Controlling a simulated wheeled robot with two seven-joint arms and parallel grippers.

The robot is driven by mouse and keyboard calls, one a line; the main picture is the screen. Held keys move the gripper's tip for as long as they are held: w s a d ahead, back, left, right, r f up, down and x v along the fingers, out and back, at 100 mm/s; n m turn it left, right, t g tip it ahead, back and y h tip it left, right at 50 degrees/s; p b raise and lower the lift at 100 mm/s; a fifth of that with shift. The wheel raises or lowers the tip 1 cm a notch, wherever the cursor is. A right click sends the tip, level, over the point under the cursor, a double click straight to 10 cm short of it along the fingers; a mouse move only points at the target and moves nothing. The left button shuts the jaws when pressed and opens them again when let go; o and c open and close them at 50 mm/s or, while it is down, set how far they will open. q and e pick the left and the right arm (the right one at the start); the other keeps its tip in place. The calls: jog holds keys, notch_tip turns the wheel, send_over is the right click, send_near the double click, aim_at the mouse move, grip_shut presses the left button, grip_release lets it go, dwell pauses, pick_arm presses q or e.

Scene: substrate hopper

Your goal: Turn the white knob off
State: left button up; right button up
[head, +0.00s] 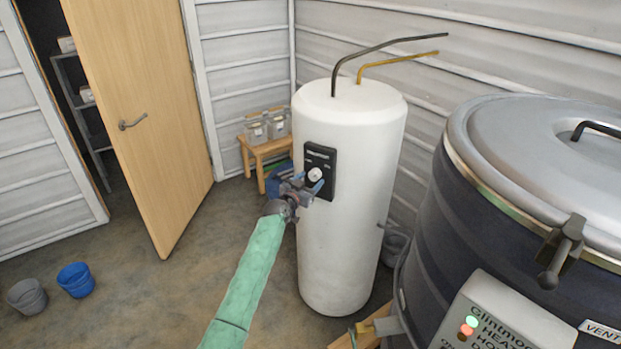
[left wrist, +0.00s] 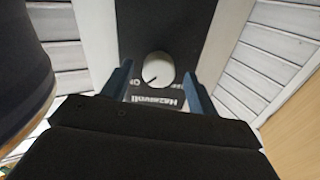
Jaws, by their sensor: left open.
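The white knob (head: 315,174) is a round dial on a black control panel (head: 329,160) on the side of a tall white cylindrical tank (head: 350,240). My left gripper (head: 307,183) is open right at the panel, close in front of the knob. In the left wrist view the knob (left wrist: 158,69) lies between the two spread blue fingers of the left gripper (left wrist: 157,85), with a gap on each side. Whether a finger touches the panel cannot be told. My right gripper is not in view.
A large dark drum with a grey lid (head: 545,150) stands close at the right. A wooden stool with jars (head: 262,150) is behind the tank. An open wooden door (head: 140,110) and two buckets (head: 75,279) are at the left. The floor between is clear.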

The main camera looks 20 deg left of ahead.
pick_arm(q)
jog(key=shift+w+d, duration=0.15)
jog(key=shift+w, duration=0.25)
jog(key=c, duration=1)
